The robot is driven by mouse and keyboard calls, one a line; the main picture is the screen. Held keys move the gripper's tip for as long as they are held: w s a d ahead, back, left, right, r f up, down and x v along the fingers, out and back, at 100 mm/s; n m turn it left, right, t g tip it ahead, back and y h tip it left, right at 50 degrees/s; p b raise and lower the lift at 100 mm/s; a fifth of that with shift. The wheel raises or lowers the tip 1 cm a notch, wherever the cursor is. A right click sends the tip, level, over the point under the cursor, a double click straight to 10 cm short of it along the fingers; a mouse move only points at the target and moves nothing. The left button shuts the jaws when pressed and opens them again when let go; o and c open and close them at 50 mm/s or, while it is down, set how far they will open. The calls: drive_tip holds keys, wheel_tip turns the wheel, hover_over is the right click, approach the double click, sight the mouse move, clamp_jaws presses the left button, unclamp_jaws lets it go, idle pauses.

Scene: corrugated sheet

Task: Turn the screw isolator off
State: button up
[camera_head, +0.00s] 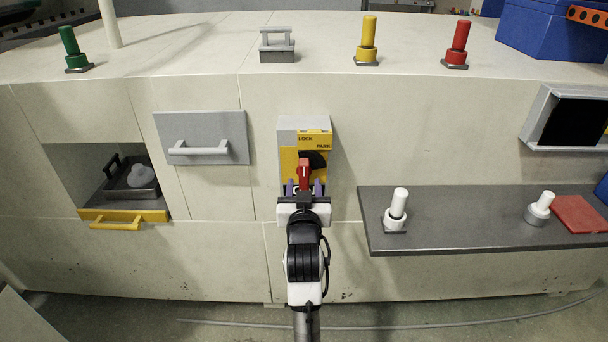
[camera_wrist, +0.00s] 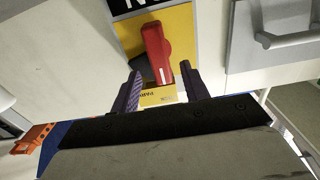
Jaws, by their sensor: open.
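The screw isolator is a grey box (camera_head: 303,124) with a yellow front plate (camera_head: 289,163) on the cabinet's front face, lettered "LOCK" and "PARK". Its red handle (camera_head: 304,173) stands nearly upright in the head view. In the wrist view the red handle (camera_wrist: 157,52) lies just beyond my fingertips, slightly tilted, over the yellow plate (camera_wrist: 181,25). My gripper (camera_head: 304,187) is in front of the plate at the handle's lower end. Its two dark purple fingers (camera_wrist: 160,75) are apart with nothing clearly held between them. The lower part of the isolator is hidden by my gripper in the head view.
A grey drawer front (camera_head: 202,137) with a handle is left of the isolator. A dark shelf (camera_head: 450,235) juts out at right, bearing a white peg (camera_head: 398,204). An open yellow-fronted drawer (camera_head: 124,215) is at lower left. Green, yellow and red pegs stand on top.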

sight(304, 177)
drive_tip(key=shift+w, duration=2.1)
drive_tip(key=shift+c, duration=0.3)
drive_tip(key=c, duration=0.9)
